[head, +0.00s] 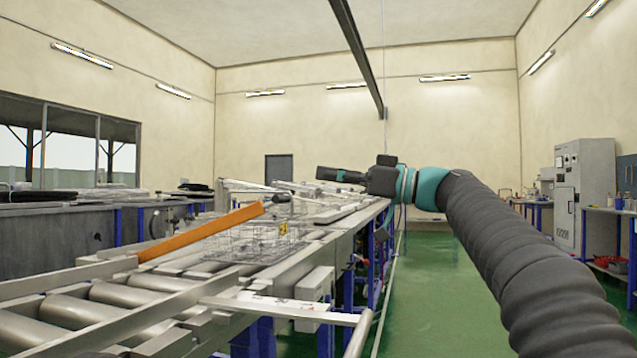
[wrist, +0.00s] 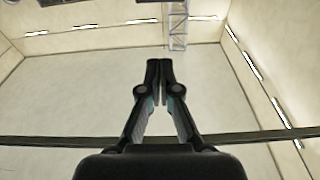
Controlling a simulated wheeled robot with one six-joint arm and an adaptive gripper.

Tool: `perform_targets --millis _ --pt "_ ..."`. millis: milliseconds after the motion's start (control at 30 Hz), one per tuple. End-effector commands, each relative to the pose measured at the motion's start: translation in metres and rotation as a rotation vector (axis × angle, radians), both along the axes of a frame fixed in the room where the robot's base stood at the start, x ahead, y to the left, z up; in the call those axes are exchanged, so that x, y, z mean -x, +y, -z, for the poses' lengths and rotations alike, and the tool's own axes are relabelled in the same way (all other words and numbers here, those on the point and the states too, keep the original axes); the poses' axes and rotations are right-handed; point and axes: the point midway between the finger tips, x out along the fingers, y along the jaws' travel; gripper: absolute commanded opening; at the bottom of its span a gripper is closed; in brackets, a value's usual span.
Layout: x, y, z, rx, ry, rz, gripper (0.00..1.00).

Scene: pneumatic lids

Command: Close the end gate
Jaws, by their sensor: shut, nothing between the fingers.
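My gripper (head: 328,173) is in the air above the far part of the conveyor line, pointing left in the head view. In the wrist view my gripper (wrist: 160,64) is shut and empty, its fingertips together against the bare wall and ceiling. An orange bar (head: 200,232) slants across the conveyor, its right end higher than its left. It may be the end gate, but I cannot tell for certain. My gripper is to the right of the bar and apart from it. No gate shows in the wrist view.
A roller conveyor (head: 75,310) fills the lower left. Clear wire-like crates (head: 258,240) stand on the line beyond the orange bar. A pale metal crosspiece (head: 280,310) juts out at the near right. Green floor (head: 437,290) lies free to the right. A grey cabinet (head: 583,190) stands farther right.

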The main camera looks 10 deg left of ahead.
Motion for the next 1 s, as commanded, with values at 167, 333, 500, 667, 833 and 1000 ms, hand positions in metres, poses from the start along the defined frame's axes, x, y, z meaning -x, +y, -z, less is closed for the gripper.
perform_targets --millis 167,333,500,667,833,1000 --pt "-0.002 0.032 -0.007 0.002 0.001 -0.004 0.00" --pt "-0.004 0.061 -0.012 0.002 0.002 -0.002 0.00" --pt "-0.006 0.089 -0.015 0.003 0.003 -0.003 0.00" --pt "-0.005 0.081 0.008 0.002 0.003 0.001 0.00" --pt "-0.005 0.078 0.022 0.003 0.003 0.001 0.00" --pt "-0.005 0.077 0.026 0.002 0.002 0.002 0.00"
